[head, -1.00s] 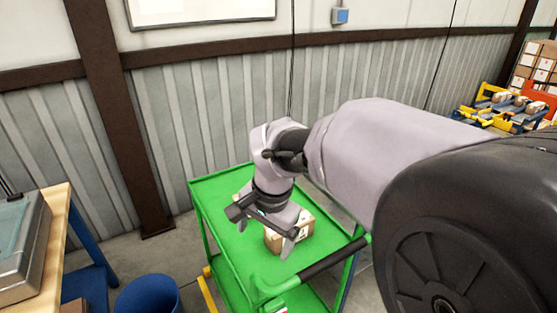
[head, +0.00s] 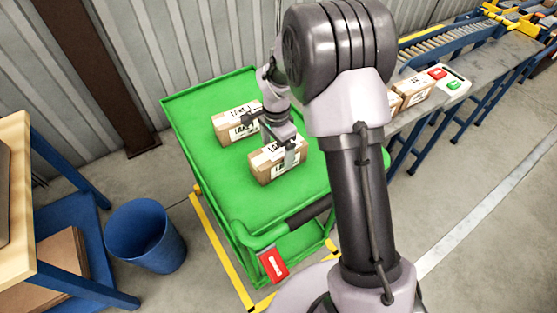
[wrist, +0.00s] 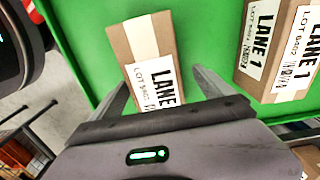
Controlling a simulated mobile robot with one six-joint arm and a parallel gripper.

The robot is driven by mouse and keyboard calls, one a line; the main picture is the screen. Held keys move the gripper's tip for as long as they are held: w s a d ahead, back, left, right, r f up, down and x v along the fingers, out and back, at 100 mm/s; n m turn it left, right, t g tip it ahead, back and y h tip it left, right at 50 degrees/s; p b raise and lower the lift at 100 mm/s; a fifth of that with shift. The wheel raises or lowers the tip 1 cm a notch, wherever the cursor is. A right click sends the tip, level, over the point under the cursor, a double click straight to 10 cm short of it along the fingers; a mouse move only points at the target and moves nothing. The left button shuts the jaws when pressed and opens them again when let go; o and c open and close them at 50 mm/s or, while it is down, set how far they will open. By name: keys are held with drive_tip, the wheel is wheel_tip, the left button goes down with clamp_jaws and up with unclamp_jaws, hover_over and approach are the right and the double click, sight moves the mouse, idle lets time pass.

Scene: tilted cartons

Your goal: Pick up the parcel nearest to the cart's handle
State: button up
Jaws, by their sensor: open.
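Two brown cartons with white LANE 1 labels lie on the green cart (head: 215,180). The near parcel (head: 262,172) is the one closer to the cart's dark handle (head: 308,212); the far parcel (head: 228,127) lies behind it, to the left. My gripper (head: 278,147) is over the near parcel, fingers pointing down. In the wrist view the near parcel (wrist: 140,45) shows between the two spread fingers (wrist: 160,78), and the far parcel (wrist: 248,50) is off to the right. The jaws are open; I cannot tell whether a finger touches the carton.
A blue bin (head: 145,235) and a wooden-topped bench (head: 15,190) stand left of the cart. A conveyor (head: 470,60) with more cartons (head: 412,92) is at the right. A red tag (head: 273,264) hangs at the cart's near corner. The cart's near left deck is clear.

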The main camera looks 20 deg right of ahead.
drive_tip(key=f, duration=0.1)
drive_tip(key=f+b, duration=0.1)
drive_tip(key=f, duration=0.1)
drive_tip(key=f+b, duration=0.1)
drive_tip(key=f, duration=0.1)
drive_tip(key=shift+s+d, duration=0.2)
drive_tip(key=shift+s, duration=0.1)
drive_tip(key=shift+r, duration=0.15)
drive_tip(key=shift+r, duration=0.1)
drive_tip(key=c, duration=1.9)
